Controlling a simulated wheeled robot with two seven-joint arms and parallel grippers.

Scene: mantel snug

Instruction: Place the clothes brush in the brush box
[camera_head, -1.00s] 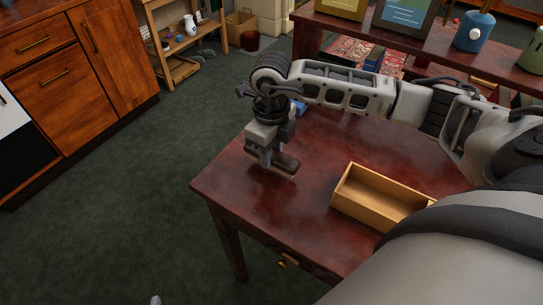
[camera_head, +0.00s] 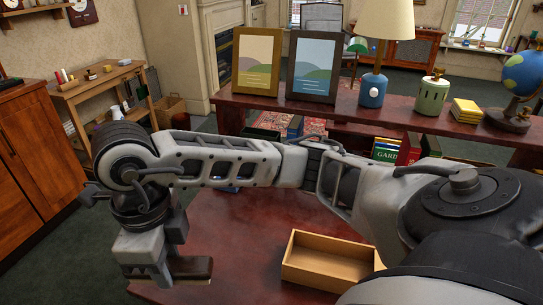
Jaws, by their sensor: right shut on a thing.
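My right gripper (camera_head: 152,270) is low at the left of the picture, over the left part of the dark red table (camera_head: 235,235). It is shut on the clothes brush (camera_head: 194,268), a dark brown block with a paler lower edge that sticks out to the right of the fingers. The fingers hide part of the brush. I cannot tell how high it is above the table. The brush box (camera_head: 308,274), an open light wooden box, stands on the table to the right of the gripper, apart from it. Its right end is partly hidden by my arm. My left gripper is not in view.
A shelf unit (camera_head: 270,105) behind the table holds two picture frames (camera_head: 314,68), a lamp (camera_head: 372,90), a green canister (camera_head: 432,97) and a globe (camera_head: 522,75). Bare tabletop lies between the gripper and the box. A wooden cabinet (camera_head: 30,175) stands at the left.

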